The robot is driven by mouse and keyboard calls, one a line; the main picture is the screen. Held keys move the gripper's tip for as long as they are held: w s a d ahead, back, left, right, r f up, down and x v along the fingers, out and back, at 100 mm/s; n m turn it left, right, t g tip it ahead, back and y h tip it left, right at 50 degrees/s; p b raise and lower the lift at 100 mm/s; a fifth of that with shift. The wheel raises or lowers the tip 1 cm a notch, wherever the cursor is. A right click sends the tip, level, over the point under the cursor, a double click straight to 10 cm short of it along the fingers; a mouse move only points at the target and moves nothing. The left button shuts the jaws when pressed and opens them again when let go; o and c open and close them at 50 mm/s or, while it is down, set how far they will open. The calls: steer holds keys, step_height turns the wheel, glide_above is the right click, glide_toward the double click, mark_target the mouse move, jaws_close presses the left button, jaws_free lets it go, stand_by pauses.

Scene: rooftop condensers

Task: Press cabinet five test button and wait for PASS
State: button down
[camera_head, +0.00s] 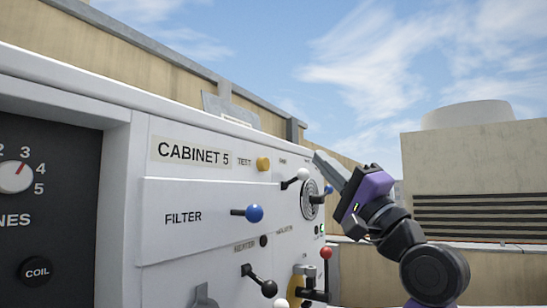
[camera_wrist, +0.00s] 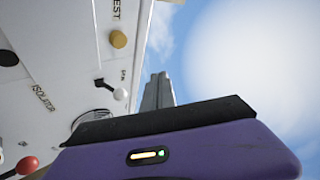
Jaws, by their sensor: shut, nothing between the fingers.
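Cabinet five (camera_head: 165,195) is a white panel labelled "CABINET 5" at the left and middle of the head view. Its yellow test button (camera_head: 263,164) sits right of the word "TEST". The button also shows in the wrist view (camera_wrist: 118,39), above and left of the fingers. My gripper (camera_head: 318,155) is shut and empty, to the right of the button and apart from it. The purple gripper body fills the lower wrist view, with the grey fingers (camera_wrist: 158,82) pointing up. A small green light (camera_head: 321,229) shows low on the panel's right side; I cannot read a PASS sign.
Close to my gripper are a white-knobbed lever (camera_head: 302,174) and a round grille (camera_head: 308,200). A blue filter knob (camera_head: 254,213), a red-knobbed lever (camera_head: 326,253) and a black-knobbed lever (camera_head: 268,288) stick out lower. Open sky lies above and right of the panel.

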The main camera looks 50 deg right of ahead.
mark_target(263, 164)
steer(key=shift+w, duration=0.15)
steer(key=w+a, duration=0.2)
steer(key=w, duration=0.6)
stand_by(0.5)
steer(key=shift+w, duration=0.25)
stand_by(1.7)
steer(key=shift+w+a, duration=0.1)
steer(key=shift+w, duration=0.25)
steer(key=shift+w+a, duration=0.15)
steer(key=shift+w, duration=0.5)
stand_by(1.0)
steer(key=shift+s, duration=0.1)
steer(key=shift+s+d+f, duration=0.1)
steer(key=shift+s+d, duration=0.1)
steer(key=shift+s, duration=0.7)
